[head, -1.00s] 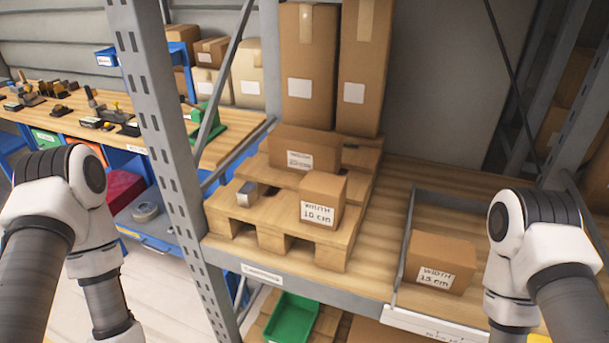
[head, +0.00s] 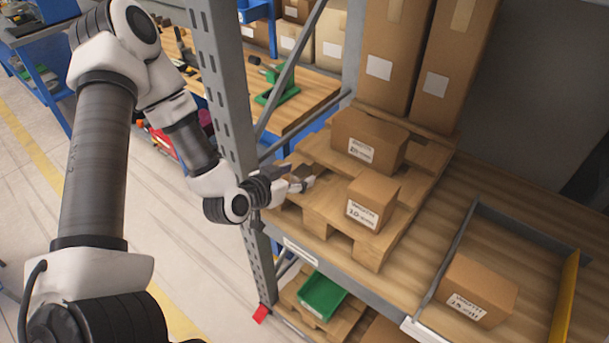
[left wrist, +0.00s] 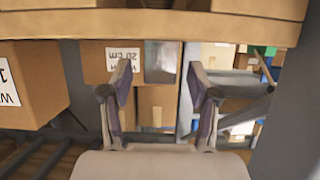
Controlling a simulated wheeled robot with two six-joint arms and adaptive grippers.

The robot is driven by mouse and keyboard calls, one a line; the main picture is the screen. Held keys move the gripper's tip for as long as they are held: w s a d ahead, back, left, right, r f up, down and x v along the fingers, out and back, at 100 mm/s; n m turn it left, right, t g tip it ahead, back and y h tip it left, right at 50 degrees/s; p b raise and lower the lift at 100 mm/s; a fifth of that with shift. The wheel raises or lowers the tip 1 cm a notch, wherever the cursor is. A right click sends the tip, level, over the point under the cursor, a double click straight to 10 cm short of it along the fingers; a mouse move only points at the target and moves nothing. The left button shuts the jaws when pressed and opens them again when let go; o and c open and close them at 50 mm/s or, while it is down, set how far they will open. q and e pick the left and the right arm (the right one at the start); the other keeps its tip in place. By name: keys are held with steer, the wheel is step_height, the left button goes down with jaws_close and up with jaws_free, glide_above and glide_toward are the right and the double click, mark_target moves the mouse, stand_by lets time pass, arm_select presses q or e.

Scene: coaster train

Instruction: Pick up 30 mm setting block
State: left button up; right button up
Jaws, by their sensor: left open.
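The setting block, a small grey metallic block (left wrist: 161,62), stands on the wooden pallet (left wrist: 215,27) near its left front corner. The left wrist view is upside down, with the pallet along its top. My left gripper (head: 304,179) reaches in from the left at the pallet's edge. Its two fingers (left wrist: 161,80) are apart, with the block appearing between them, nearer one finger. Whether they touch it cannot be told. In the head view the fingers crowd and partly hide the block. My right gripper is not in view.
A carton marked 10 cm (head: 373,201) stands close right of the gripper, and a 20 cm carton (head: 368,142) behind. The grey rack post (head: 226,90) is close to my left arm. A 15 cm carton (head: 476,290) sits farther right. A green bin (head: 322,295) is below.

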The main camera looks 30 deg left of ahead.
arm_select(q)
steer(key=shift+x, duration=0.9)
steer(key=shift+w+f, duration=0.15)
steer(key=shift+w, duration=0.2)
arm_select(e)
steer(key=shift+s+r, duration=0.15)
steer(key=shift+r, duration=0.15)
arm_select(q)
steer(key=shift+s, duration=0.1)
jaws_close()
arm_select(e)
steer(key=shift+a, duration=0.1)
